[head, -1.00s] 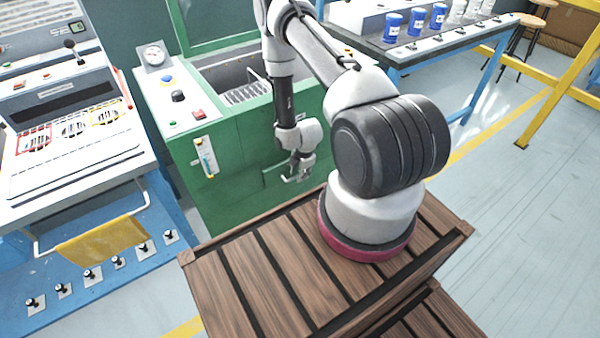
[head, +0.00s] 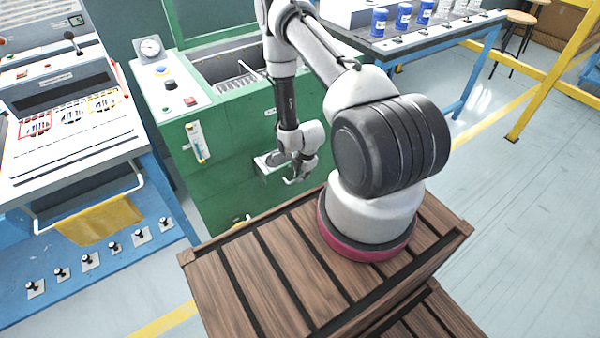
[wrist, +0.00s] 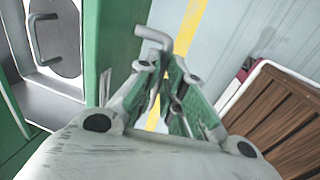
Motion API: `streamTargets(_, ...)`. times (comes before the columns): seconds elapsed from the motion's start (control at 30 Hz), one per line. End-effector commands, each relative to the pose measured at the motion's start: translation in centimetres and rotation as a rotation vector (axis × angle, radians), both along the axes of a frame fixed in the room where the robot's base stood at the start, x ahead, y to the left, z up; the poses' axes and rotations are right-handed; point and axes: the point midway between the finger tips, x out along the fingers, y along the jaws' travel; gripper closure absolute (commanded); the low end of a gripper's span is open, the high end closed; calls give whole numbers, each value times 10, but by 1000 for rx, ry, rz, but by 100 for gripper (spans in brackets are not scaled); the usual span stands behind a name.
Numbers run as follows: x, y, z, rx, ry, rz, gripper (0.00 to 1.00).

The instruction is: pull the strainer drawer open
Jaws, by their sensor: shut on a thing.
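The strainer drawer (head: 262,168) stands partly open in the green machine's front, with its grey inside showing in the head view. In the wrist view its green front (wrist: 104,40) runs down the left of centre. Behind it lies the grey inside, with a round grey strainer (wrist: 62,45) that has a bar handle. My gripper (head: 298,176) is at the drawer front and shut on the drawer's grey handle, whose bent end (wrist: 155,36) sticks out past the fingers in the wrist view. The fingers hide the rest of the handle.
The green machine (head: 228,140) carries a control panel and a gauge. A wooden slatted platform (head: 262,268) lies close in front, under my arm. A blue-framed bench with a yellow cloth (head: 100,220) is at left. Open floor (head: 500,230) is at right.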

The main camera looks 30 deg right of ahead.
Motion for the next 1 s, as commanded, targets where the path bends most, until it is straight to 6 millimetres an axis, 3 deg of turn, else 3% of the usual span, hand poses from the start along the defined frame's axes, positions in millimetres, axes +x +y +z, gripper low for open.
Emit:
streamTargets(0.23, -42, -1, 0, 1, 2, 0, 100)
streamTargets(0.43, -66, -2, 0, 0, 1, 0, 100)
streamTargets(0.97, -75, -3, 0, 0, -1, 1, 100)
streamTargets(1.0, -75, -3, 0, 0, -2, 0, 84)
